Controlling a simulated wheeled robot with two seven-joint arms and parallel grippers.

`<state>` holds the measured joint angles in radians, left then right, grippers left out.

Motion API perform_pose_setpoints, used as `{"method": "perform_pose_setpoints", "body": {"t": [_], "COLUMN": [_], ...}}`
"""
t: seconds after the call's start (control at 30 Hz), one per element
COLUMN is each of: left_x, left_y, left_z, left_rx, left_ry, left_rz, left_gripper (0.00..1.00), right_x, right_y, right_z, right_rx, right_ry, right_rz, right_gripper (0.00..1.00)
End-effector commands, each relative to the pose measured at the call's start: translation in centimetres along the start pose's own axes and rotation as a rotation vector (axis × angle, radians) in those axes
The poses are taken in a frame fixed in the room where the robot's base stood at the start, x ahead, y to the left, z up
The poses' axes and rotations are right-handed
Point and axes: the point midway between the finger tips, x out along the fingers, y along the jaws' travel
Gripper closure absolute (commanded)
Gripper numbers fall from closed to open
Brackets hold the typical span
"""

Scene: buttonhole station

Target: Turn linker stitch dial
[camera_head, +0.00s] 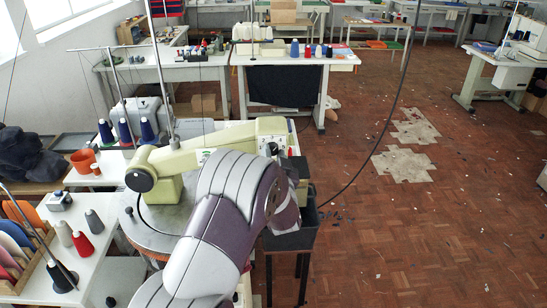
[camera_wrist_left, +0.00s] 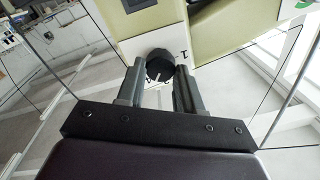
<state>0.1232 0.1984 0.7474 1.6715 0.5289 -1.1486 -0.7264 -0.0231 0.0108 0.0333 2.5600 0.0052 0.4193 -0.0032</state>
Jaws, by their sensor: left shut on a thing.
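The linker stitch dial (camera_wrist_left: 159,64) is a round black knob with a white pointer mark, on a white plate of the machine in the left wrist view. The left gripper (camera_wrist_left: 160,78) has a grey finger on each side of the dial and is shut on it. The pale green linker machine (camera_head: 228,137) stands left of centre in the head view. My right gripper is in neither view.
A round metal plate (camera_head: 160,220) lies below the machine's arm. A black bin (camera_head: 292,238) stands close by my left wrist. Yarn cones, including a red cone (camera_head: 83,243), stand on the white table at left.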

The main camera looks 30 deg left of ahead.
Motion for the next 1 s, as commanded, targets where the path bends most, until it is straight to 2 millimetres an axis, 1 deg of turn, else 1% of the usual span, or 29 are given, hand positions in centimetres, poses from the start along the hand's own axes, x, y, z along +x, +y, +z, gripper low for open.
{"method": "perform_pose_setpoints", "body": {"t": [0.3,0.8,0.83,0.87,0.9,1.0], "left_x": [0.08,0.09,0.09,0.09,0.08,0.06], "left_y": [-0.12,-0.12,-0.13,-0.12,-0.1,-0.07], "left_z": [-0.26,-0.33,-0.34,-0.33,-0.29,-0.2], "left_rx": [0.101,0.116,0.116,0.116,0.117,0.117], "left_ry": [0.013,0.015,0.016,0.015,0.014,0.013], "left_rz": [-0.003,-0.003,-0.003,-0.003,-0.003,-0.002], "left_gripper": [0.94,0.94,0.54,0.44,0.38,0.38], "right_x": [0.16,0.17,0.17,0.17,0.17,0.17], "right_y": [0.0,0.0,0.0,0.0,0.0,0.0], "right_z": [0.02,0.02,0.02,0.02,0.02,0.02], "right_rx": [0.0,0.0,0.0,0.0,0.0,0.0], "right_ry": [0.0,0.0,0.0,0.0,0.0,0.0], "right_rz": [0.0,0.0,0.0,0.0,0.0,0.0], "right_gripper": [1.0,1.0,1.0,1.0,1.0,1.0]}}
